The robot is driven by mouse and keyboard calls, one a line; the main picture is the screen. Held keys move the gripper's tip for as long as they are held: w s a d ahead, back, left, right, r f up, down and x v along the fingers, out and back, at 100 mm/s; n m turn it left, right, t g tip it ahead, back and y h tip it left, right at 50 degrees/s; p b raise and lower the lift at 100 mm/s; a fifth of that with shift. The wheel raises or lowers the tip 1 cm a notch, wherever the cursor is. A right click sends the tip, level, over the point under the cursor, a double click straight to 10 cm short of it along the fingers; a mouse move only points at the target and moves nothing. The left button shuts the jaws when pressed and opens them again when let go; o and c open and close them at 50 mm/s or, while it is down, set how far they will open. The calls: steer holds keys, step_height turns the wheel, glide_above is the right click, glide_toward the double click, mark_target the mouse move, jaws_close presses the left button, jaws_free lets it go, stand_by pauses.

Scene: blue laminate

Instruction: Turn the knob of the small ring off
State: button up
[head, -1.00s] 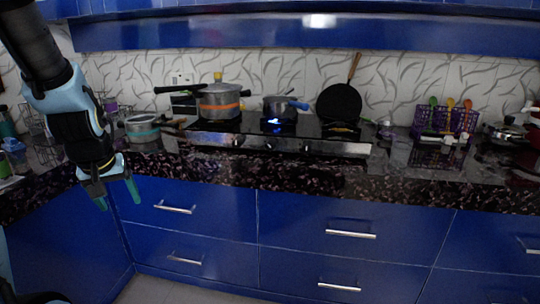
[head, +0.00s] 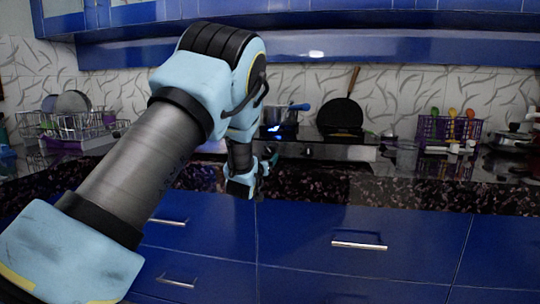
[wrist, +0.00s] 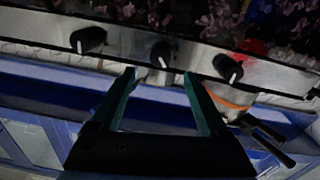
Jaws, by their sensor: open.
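In the head view a small pot (head: 282,115) with a blue handle stands on the stove (head: 310,137), with a blue flame below it. My gripper (head: 265,165) is in front of the stove, partly hidden by my arm. In the wrist view, which is turned about upside down, the stove's front panel (wrist: 195,55) carries a left knob (wrist: 88,40), a middle knob (wrist: 161,54) and a right knob (wrist: 228,67). My gripper (wrist: 159,73) is open and empty there. The middle knob appears between its fingertips; contact cannot be told.
A pot with an orange band (wrist: 232,97) shows in the wrist view; my arm hides it in the head view. A black pan (head: 340,113) stands at the back. A dish rack (head: 70,125) is left and a purple utensil basket (head: 448,130) right.

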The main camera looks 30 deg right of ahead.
mark_target(270, 152)
steer(key=p+x, duration=0.1)
steer(key=x, duration=0.7)
steer(key=shift+w+d+f, duration=0.1)
steer(key=shift+w+d, duration=0.1)
steer(key=shift+w, duration=0.1)
jaws_close()
stand_by(0.3)
